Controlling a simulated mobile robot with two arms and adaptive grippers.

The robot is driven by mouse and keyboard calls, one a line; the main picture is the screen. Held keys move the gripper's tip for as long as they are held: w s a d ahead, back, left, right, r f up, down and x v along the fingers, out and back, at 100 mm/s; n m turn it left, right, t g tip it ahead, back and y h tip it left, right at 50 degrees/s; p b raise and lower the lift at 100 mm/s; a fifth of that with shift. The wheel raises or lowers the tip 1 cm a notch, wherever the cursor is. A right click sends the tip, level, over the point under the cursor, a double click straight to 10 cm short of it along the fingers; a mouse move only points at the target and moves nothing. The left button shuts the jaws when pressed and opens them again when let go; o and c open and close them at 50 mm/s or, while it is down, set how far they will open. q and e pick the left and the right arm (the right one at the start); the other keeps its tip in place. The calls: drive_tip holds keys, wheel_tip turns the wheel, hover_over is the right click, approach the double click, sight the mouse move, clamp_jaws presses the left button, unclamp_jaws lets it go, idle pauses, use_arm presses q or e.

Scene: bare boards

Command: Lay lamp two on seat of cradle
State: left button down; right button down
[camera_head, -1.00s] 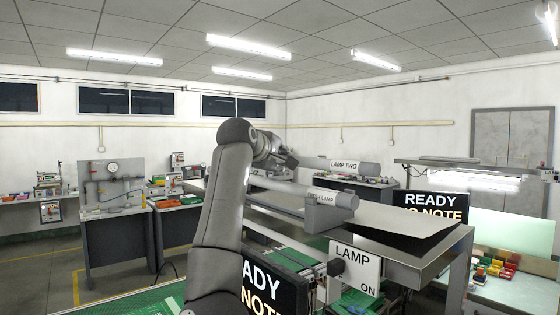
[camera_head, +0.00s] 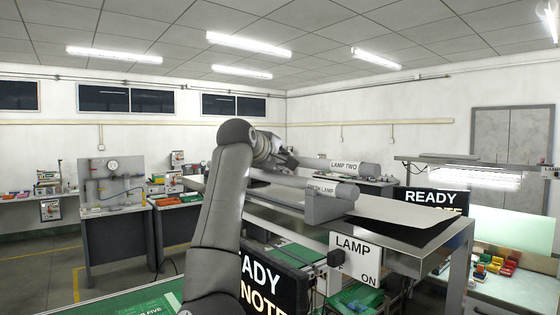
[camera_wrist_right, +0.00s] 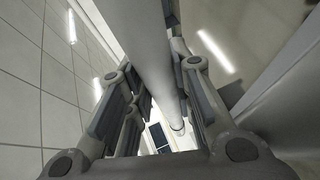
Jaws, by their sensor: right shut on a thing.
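My right arm rises through the middle of the head view, and its gripper (camera_head: 284,158) is partly hidden behind my wrist. In the right wrist view the gripper (camera_wrist_right: 158,105) is shut around a long pale tube (camera_wrist_right: 150,55); no label shows there. Lamp two (camera_head: 370,169), with a grey end and a "LAMP TWO" label, lies to the right of the gripper in the head view. Nearer and lower is a grey, rounded piece labelled "FRESH LAMP" (camera_head: 325,204), with a pale bar running left. I cannot tell which part is the cradle's seat. My left gripper is not in view.
A metal stand (camera_head: 405,262) with a pale sheet on top is at right. A "LAMP ON" box (camera_head: 355,258) and dark "READY" signs (camera_head: 425,200) are near it. Workbenches with tools (camera_head: 112,190) stand at the back left. Floor shows between the benches.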

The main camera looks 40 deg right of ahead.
drive_tip(key=shift+a+f, duration=0.15)
drive_tip(key=shift+f, duration=0.4)
